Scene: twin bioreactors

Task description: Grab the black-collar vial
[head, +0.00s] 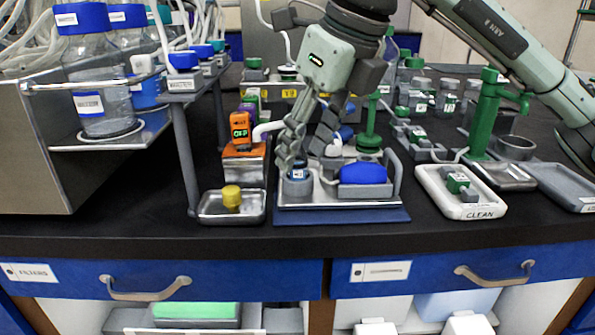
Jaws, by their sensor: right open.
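My right gripper (304,158) hangs fingers-down over the left part of a metal tray (330,200) on a blue mat. Its jaws are open. Below the fingertips is a short round grey piece (297,186) with a small dark-blue labelled top; the fingers partly cover it. I cannot tell whether this is the black-collar vial or whether the fingers touch it. Several clear vials with green caps (419,104) stand further back on the right; no black collar can be made out on them. My left gripper is not in view.
A blue rounded object (363,173) lies on the tray right of the fingers. An orange display unit (240,128) stands left, behind a small dish (222,215) with a yellow cap. A green stand (486,115) and white CLEAN tray (462,198) are right. The bench front is clear.

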